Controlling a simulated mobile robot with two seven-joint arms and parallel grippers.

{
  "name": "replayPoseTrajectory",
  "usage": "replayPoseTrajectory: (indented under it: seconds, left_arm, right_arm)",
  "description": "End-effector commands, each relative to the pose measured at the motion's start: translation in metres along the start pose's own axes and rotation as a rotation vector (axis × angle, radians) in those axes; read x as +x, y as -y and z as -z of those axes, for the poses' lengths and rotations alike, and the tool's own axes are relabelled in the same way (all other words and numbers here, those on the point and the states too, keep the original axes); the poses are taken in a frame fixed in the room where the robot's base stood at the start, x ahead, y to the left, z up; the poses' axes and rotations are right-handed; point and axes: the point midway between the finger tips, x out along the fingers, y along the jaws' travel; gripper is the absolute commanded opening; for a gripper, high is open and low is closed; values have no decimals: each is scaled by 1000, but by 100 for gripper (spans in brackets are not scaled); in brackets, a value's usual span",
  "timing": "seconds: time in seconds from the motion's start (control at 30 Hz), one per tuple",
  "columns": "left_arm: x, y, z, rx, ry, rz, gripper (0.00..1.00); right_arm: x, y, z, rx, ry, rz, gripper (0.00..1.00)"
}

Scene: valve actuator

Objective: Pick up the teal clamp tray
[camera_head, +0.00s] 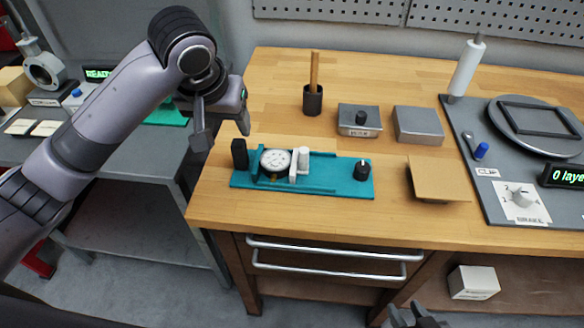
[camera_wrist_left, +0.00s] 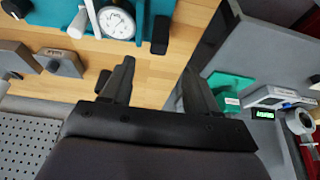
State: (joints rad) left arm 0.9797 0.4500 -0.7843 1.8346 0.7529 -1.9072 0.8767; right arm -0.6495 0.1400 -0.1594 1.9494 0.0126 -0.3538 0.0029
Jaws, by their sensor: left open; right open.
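The teal clamp tray (camera_head: 325,184) lies flat near the left front of the wooden bench. It carries a round white dial gauge (camera_head: 275,161), a white block, a black post at its left end and a black knob at its right end. The tray also shows at the top of the left wrist view (camera_wrist_left: 62,9), partly cut off. My left gripper (camera_head: 222,127) is open and empty, above the bench's left edge, behind and left of the tray, apart from it. My right gripper (camera_head: 415,318) shows only partly at the bottom edge, open, away from the tray.
A pen cup (camera_head: 313,99), a grey box with a knob (camera_head: 359,120), a plain grey block (camera_head: 418,125) and a tan plate (camera_head: 439,179) stand around the tray. A grey station (camera_head: 470,135) fills the right. A lower grey bench (camera_head: 130,165) lies left, across a gap.

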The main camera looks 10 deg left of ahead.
Motion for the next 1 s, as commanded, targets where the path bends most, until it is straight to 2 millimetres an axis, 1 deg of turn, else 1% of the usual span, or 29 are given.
replayPoseTrajectory:
  seconds: [0.03,0.13,0.2,0.37,0.43,0.6,0.7,0.8,1.0]
  left_arm:
    - [11,1,-1,-2,6,2,60]
    - [28,0,0,-3,3,0,60]
    - [37,0,0,-3,2,-1,60]
    - [47,0,0,-2,1,-2,60]
    - [54,0,0,-3,2,-1,60]
    - [81,-1,2,-2,3,0,60]
    - [92,-1,2,-3,1,-2,60]
    - [97,-1,2,-3,0,-2,60]
    - [97,-2,2,-2,0,-3,60]
  right_arm:
    - [0,0,0,0,0,0,43]
    - [0,0,0,0,0,0,43]
    - [0,0,0,0,0,0,43]
    - [0,0,0,0,0,0,43]
    - [0,0,0,0,0,0,43]
    - [0,0,0,0,0,0,43]
    - [0,0,0,0,0,0,43]
    - [0,0,0,0,0,0,43]
    - [0,0,0,0,0,0,43]
